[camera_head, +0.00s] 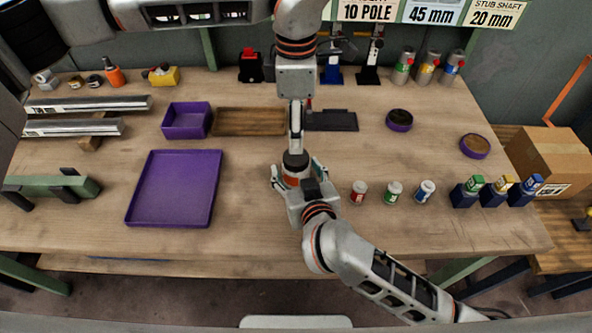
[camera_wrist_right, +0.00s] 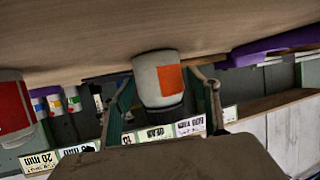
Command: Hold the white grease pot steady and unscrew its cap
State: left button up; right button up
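The white grease pot (camera_wrist_right: 152,76) has an orange label and a dark cap (camera_wrist_right: 173,110); the wrist view shows it upside down. In the head view the pot (camera_head: 292,181) stands upright mid-table, its dark cap (camera_head: 295,159) on top. My right gripper (camera_head: 297,172) comes from the front right, its fingers on either side of the pot. In the wrist view (camera_wrist_right: 163,82) the fingers are spread, with a small gap at the right one. My left gripper (camera_head: 296,145) points down over the cap. Its fingers look narrow from here; whether they touch the cap is unclear.
Red (camera_head: 360,191), green (camera_head: 393,192) and blue (camera_head: 424,191) labelled pots stand to the right. A purple tray (camera_head: 135,205) lies to the left, beside open table. Behind are a purple bin (camera_head: 187,133), a wooden tray (camera_head: 250,133) and a dark tray (camera_head: 335,126).

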aim_at(296, 156)
grip_shut()
pick_arm(q)
jog(key=m, duration=0.4)
jog(key=shift+m, duration=0.4)
jog(key=m, duration=0.3)
jog(key=shift+m, duration=0.3)
jog(key=m, duration=0.9)
jog(key=shift+f+m, duration=0.1)
jog(key=shift+m, duration=0.2)
jog(key=shift+f, duration=3.9)
